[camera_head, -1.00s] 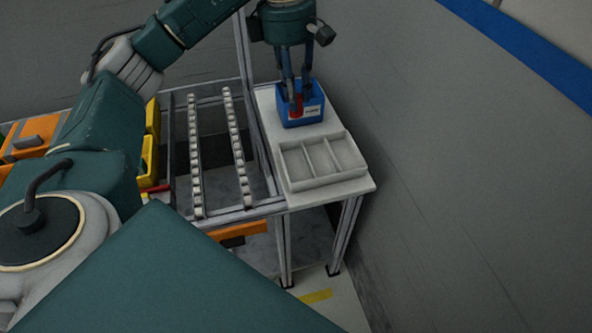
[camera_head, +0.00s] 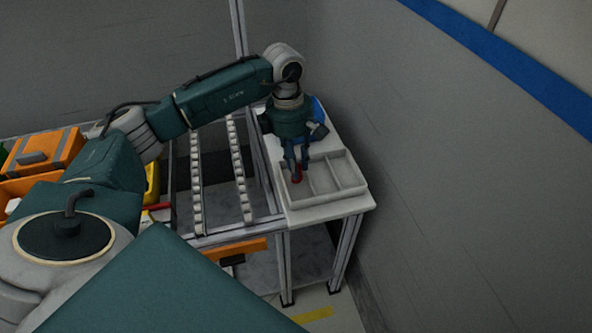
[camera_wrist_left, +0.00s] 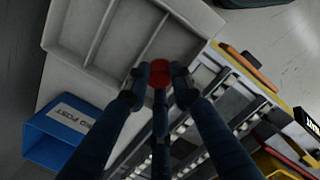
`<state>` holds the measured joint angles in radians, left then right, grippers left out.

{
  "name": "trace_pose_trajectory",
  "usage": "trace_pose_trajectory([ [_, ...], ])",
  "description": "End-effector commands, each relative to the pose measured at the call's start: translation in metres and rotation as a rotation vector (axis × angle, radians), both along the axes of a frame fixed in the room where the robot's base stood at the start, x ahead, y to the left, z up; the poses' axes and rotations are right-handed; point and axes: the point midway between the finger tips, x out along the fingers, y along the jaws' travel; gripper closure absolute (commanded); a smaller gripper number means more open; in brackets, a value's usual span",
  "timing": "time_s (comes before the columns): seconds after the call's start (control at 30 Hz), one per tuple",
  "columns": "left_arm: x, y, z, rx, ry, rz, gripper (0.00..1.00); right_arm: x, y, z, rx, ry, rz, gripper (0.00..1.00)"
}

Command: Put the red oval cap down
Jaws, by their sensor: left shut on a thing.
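The red oval cap (camera_head: 296,174) is between the fingertips of my left gripper (camera_head: 297,165), which is shut on it. Fingers and cap are at the left compartment of the grey-white divided tray (camera_head: 335,197). In the left wrist view, the cap (camera_wrist_left: 160,73) sits between the fingers (camera_wrist_left: 158,78), over the end compartment near the tray's edge (camera_wrist_left: 50,38). I cannot tell whether the cap touches the tray floor. The other compartments look empty. My right gripper is not in view.
A blue bin (camera_head: 318,109) stands behind the tray, mostly hidden by my left arm; its label shows in the left wrist view (camera_wrist_left: 72,117). Roller rails (camera_head: 238,170) run left of the white table (camera_head: 325,212). A grey wall stands to the right.

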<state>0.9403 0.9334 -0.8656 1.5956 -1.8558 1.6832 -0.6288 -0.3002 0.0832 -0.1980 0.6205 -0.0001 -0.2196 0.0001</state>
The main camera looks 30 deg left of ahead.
Motion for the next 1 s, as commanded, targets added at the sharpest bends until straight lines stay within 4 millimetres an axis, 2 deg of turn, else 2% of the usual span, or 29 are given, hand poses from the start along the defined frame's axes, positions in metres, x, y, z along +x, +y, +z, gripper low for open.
trace_pose_trajectory([
  [0.1,-0.002,0.0,-0.02,-0.001,0.006,0.0,0.99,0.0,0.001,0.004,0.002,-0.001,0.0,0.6],
  [0.2,-0.001,0.0,-0.03,0.0,0.003,0.001,0.99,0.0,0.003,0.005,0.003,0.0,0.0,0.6],
  [0.53,0.0,0.0,-0.034,0.0,0.002,0.0,0.99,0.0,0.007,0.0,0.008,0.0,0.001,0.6],
  [0.57,0.0,0.0,-0.033,0.0,0.001,0.0,0.74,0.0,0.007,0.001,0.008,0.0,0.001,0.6],
  [0.63,0.0,0.0,-0.033,0.0,0.002,0.001,0.6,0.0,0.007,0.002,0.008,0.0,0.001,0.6],
  [1.0,0.0,0.0,-0.028,0.0,0.001,0.001,0.59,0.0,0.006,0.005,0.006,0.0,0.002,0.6],
])
